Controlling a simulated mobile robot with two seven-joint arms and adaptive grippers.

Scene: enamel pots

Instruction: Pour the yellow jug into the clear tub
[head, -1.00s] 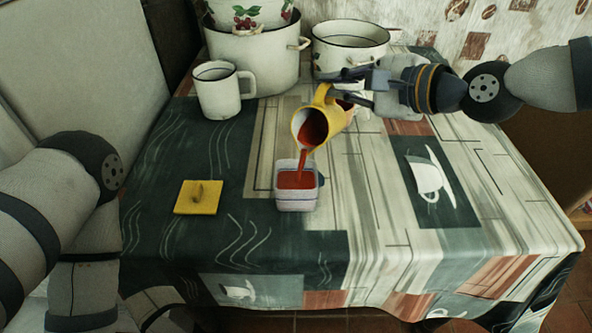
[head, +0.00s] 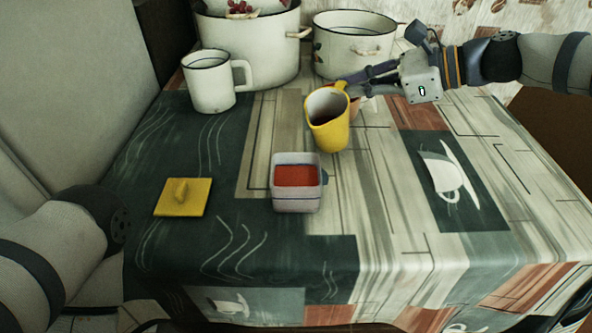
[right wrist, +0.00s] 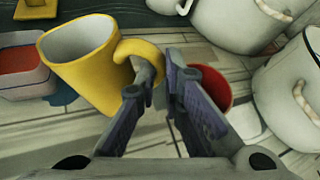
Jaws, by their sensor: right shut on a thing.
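The yellow jug (head: 329,136) stands nearly upright behind and to the right of the clear tub. Its pale inside shows no red in the head view. My right gripper (head: 352,88) is shut on the jug's handle, which shows between the fingers in the right wrist view (right wrist: 140,52). I cannot tell whether the jug's base touches the table. The clear tub (head: 297,204) sits on the table with red contents (head: 296,175) inside. It also shows at the left edge of the right wrist view (right wrist: 22,86). My left gripper is out of view.
A yellow square lid (head: 182,198) lies left of the tub. A white mug (head: 208,84) and white pots (head: 352,48) stand at the back. A reddish round thing (right wrist: 217,88) is behind the jug. The table's front and right are clear.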

